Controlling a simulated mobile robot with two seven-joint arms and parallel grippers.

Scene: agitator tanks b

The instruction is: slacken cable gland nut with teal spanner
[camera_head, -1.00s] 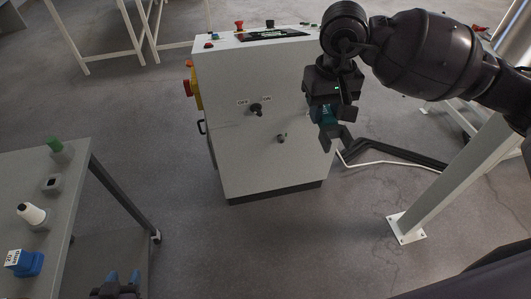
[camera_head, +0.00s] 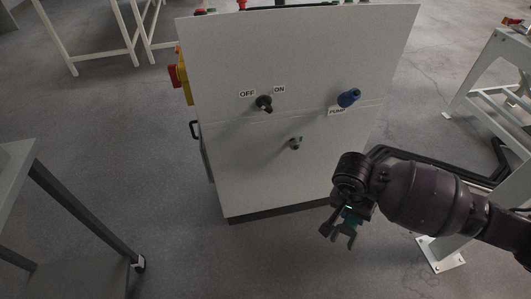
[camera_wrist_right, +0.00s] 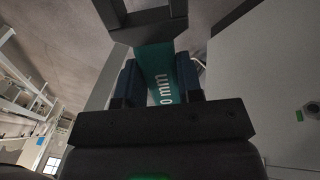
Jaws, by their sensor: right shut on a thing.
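The teal spanner (camera_wrist_right: 158,70) is in my right gripper, its handle between the two fingers. Part of a "mm" marking shows on it. Its dark forked jaw (camera_wrist_right: 145,18) points away from the wrist. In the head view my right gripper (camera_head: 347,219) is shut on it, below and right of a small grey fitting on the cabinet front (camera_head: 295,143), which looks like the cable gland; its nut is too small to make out. The spanner is apart from this fitting. My left gripper is not in view.
The grey cabinet (camera_head: 245,185) has a black OFF/ON switch (camera_head: 265,103), a blue PUMP knob (camera_head: 349,97) and a yellow and red switch (camera_head: 180,75) on its side. A table (camera_head: 14,175) stands at left, a white frame (camera_head: 484,75) at right. Floor in front is clear.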

